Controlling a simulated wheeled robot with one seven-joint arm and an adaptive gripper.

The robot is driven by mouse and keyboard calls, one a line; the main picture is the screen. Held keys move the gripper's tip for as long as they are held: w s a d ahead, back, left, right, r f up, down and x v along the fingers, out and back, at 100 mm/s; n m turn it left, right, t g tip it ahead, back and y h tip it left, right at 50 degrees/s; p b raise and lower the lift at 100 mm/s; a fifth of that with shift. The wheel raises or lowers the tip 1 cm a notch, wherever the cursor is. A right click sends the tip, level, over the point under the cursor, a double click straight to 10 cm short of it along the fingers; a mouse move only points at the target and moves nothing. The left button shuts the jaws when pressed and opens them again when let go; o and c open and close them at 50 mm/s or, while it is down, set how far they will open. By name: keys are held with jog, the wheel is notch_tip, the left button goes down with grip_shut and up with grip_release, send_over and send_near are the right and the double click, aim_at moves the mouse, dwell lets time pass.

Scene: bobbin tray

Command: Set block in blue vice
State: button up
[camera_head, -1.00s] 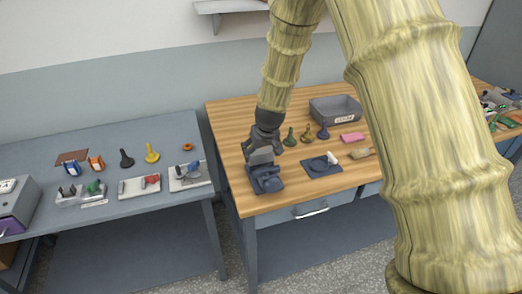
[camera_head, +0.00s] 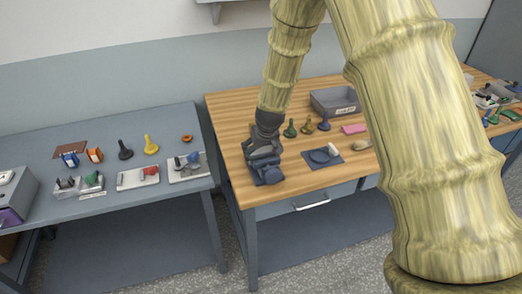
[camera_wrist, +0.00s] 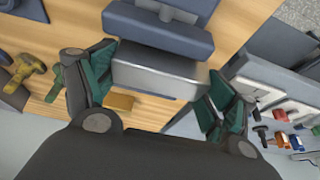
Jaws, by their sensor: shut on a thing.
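The blue vice (camera_head: 268,177) is dark blue-grey and stands at the front left corner of the wooden bench. It also fills the top middle of the wrist view (camera_wrist: 158,34). My gripper (camera_head: 263,154) is right over it, pointing down. In the wrist view my gripper's teal-padded fingers (camera_wrist: 160,88) are shut on a grey metal block (camera_wrist: 158,74), one on each side. The block lies close against the vice jaw in that view; whether it is seated between the jaws I cannot tell. In the head view my gripper hides the block.
A grey table (camera_head: 120,215) with fixtures and small parts stands to the left, across a gap.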

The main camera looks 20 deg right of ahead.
jog(key=o, duration=1.2)
jog(key=shift+v, duration=6)
